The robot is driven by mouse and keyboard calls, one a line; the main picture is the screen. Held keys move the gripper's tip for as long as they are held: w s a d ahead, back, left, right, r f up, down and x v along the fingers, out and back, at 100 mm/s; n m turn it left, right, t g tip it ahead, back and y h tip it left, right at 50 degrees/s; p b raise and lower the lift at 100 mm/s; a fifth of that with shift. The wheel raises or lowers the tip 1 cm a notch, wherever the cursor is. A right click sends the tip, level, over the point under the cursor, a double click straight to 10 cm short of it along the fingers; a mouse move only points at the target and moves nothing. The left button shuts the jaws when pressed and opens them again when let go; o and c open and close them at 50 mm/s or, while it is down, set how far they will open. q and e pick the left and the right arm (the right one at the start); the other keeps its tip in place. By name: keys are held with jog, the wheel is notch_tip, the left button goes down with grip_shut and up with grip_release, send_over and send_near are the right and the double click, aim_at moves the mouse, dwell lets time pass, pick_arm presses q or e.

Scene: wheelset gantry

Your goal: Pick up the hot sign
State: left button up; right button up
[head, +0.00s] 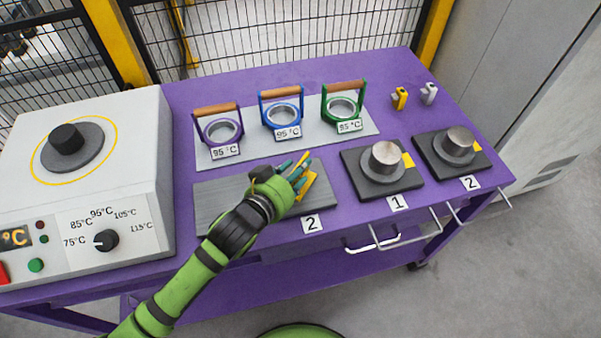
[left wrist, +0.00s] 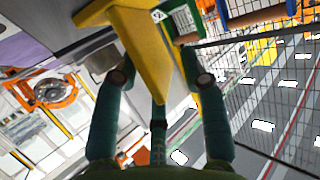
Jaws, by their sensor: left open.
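The hot sign appears to be the yellow upright piece (head: 309,184) at the right end of the grey board (head: 225,205); its lettering cannot be read. My left gripper (head: 297,172) reaches over the board from the left, with its fingers at the sign and partly covering it. In the left wrist view the yellow sign (left wrist: 146,45) stands large between the spread fingers, with a finger on each side. The fingers are open; whether any touches the sign I cannot tell. My right gripper is not in view.
Purple (head: 217,128), blue (head: 283,113) and green (head: 343,107) handled rings stand on a light plate behind the board. Two dark blocks with metal cylinders (head: 384,163) (head: 457,145) stand right. A white heater box (head: 150,150) fills the left. Small yellow (head: 400,98) and grey (head: 430,93) pieces stand at back right.

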pick_arm(q)
jog(key=x, duration=0.2)
jog(key=shift+w+d+r, duration=0.15)
jog(key=shift+w+d, duration=0.15)
jog(key=shift+w, duration=0.05)
jog(key=shift+x, duration=0.75)
jog(key=c, duration=0.7)
grip_shut()
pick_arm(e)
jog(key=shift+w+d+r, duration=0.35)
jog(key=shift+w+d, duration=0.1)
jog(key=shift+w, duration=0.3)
pick_arm(q)
jog(key=shift+r, duration=0.1)
